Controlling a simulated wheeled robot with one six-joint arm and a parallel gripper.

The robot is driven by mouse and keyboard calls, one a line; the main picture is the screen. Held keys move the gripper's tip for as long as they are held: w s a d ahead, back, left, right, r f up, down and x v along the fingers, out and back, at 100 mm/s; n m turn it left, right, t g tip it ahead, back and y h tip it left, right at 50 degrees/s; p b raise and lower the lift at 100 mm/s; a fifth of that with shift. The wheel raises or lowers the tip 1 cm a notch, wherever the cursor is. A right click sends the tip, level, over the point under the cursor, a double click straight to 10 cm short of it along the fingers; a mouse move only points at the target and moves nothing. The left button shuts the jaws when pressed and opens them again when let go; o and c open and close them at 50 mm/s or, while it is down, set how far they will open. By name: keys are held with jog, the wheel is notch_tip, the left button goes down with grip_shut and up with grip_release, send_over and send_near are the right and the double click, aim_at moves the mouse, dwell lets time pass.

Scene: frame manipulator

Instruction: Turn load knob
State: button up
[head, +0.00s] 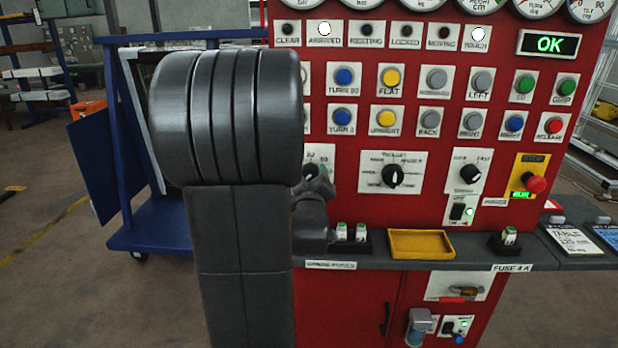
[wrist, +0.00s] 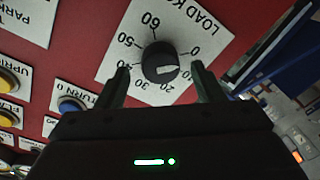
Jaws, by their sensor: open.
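The load knob (wrist: 155,54) is a round black knob with a light pointer mark, on a white label (wrist: 117,56) reading "LOAD K…" with numbers from 0 to 60. The pointer faces right in the wrist view, toward the low numbers near 0 and 10. My gripper (wrist: 159,68) is open, one finger left and one right of the knob, with visible gaps on both sides. How far the fingertips stand off the panel is hard to tell. In the head view my arm hides most of the load label (head: 319,155).
The red control panel (head: 345,224) carries several buttons and dials. A red stop button (head: 536,184) sits at right. A grey shelf (head: 375,264) juts out below, with a yellow tray (head: 421,244) and fuses. A blue cart (head: 150,236) stands left, close to my arm.

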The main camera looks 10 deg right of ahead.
jog(key=shift+w+d, duration=0.15)
jog(key=shift+w, duration=0.55)
jog(key=c, duration=1)
jog(key=shift+f, duration=0.1)
